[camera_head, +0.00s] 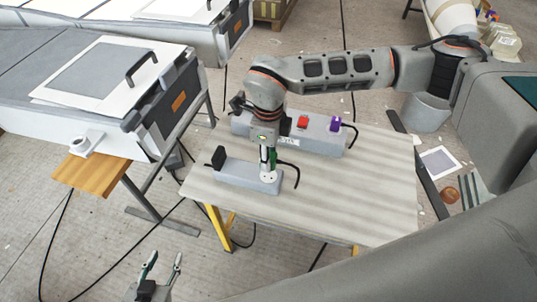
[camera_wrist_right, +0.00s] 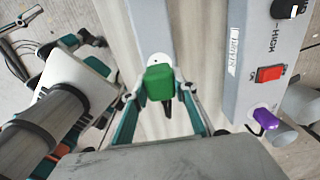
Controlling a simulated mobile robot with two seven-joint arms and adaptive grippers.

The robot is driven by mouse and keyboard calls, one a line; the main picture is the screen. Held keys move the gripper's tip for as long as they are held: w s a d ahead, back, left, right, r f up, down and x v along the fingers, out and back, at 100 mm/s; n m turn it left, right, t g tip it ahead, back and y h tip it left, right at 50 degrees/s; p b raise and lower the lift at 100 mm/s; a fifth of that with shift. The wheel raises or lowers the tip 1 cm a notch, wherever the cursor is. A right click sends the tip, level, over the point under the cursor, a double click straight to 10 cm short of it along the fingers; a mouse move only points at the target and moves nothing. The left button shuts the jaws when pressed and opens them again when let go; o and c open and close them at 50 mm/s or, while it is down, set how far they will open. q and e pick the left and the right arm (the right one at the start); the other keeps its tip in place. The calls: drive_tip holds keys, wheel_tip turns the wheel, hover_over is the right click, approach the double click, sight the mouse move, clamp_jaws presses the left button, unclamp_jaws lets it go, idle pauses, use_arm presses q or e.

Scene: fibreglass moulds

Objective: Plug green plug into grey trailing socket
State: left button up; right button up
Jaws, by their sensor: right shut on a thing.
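The grey trailing socket (camera_head: 238,176) lies on the table in the head view, with a black plug (camera_head: 217,157) standing at its left end. My right gripper (camera_head: 268,162) points down over its right end. It is shut on the green plug (camera_wrist_right: 160,82), which shows partly between the fingers in the head view (camera_head: 272,158). A white round socket face shows just beyond the plug in the wrist view. The plug is at or close above the socket; its pins are hidden, so I cannot tell whether they are in. My left gripper (camera_head: 164,266) is open and empty at the bottom, away from the table.
A larger grey box with a red switch (camera_head: 302,122) and a purple plug (camera_head: 335,125) lies behind, parallel to the trailing socket. The table's front right (camera_head: 360,205) is bare. A white mould bench (camera_head: 80,90) stands left. Black cables run over the floor.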

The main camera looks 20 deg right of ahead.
drive_tip(key=shift+f+b, duration=1.15)
drive_tip(key=shift+f, duration=0.9)
use_arm(q)
drive_tip(key=f, duration=0.3)
drive_tip(key=shift+s+f, duration=0.35)
drive_tip(key=shift+s, duration=0.05)
drive_tip(key=shift+w+r+p, duration=0.2)
drive_tip(key=shift+r+p, duration=0.2)
drive_tip(key=shift+r, duration=0.25)
drive_tip(key=shift+s+f+b, duration=0.15)
drive_tip(key=shift+f+b, duration=0.15)
drive_tip(key=shift+f, duration=0.15)
use_arm(e)
drive_tip(key=shift+f, duration=0.55)
drive_tip(key=o, duration=1.1)
use_arm(q)
drive_tip(key=shift+a, duration=0.1)
use_arm(e)
wheel_tip(320, 180, up, 12)
drive_tip(key=shift+s, duration=0.1)
